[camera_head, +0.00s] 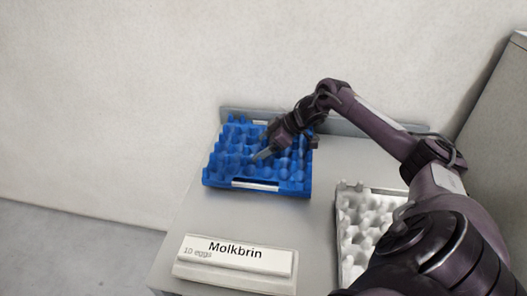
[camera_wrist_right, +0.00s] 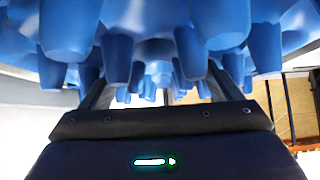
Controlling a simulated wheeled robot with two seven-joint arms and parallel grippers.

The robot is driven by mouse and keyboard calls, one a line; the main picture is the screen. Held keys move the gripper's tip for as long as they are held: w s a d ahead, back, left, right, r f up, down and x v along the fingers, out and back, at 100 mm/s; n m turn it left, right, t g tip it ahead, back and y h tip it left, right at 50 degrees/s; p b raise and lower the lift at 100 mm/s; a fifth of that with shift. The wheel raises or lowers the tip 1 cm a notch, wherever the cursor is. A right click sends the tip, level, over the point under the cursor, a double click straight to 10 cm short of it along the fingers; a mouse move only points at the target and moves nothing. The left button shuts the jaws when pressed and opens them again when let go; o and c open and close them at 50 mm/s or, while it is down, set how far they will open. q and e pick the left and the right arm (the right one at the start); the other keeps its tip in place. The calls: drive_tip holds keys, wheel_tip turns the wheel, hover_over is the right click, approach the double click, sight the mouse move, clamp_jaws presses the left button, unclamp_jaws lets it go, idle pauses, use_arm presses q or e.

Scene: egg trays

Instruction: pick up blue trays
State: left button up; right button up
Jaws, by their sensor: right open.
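A blue egg tray (camera_head: 218,178) sits at the back left of the grey table, with a pale label strip on its front side. My right gripper (camera_head: 262,154) is over the middle of this tray, reaching in from the right, with its fingertips among the tray's bumps. In the right wrist view the blue tray's bumps (camera_wrist_right: 212,28) fill the upper part, very near the gripper. My right gripper (camera_wrist_right: 160,92) is open there, and nothing is clearly held between its fingers. I cannot tell whether the fingers touch the tray. My left gripper is not in view.
A white egg tray (camera_head: 345,255) lies at the right of the table, partly hidden by my right arm. A sign reading "Molkbrin" (camera_head: 235,262) stands at the front left. A low raised edge (camera_head: 235,112) runs along the back. A grey panel (camera_head: 500,120) rises at the right.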

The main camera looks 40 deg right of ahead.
drive_tip(key=shift+r, duration=0.1)
drive_tip(key=c, duration=1.4)
